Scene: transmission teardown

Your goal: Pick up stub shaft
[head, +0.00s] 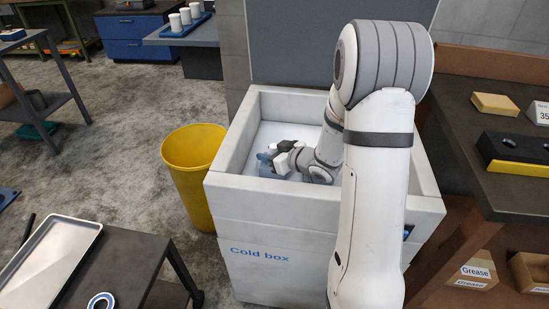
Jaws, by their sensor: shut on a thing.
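The white cold box (322,225) stands open at the top in the middle of the head view. My arm reaches down into it, and my gripper (272,156) is inside, low over its pale floor near the left wall. My gripper is shut on a small grey-blue thing (264,158), which I take to be the stub shaft. Only part of it shows; the jaws and wrist hide the rest. I cannot tell whether it touches the floor of the box.
The box walls stand close around my gripper. A yellow bin (194,172) is left of the box. A dark cart with a metal tray (50,262) and a ring (101,301) is at lower left. A dark bench (490,195) with several parts stands at right.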

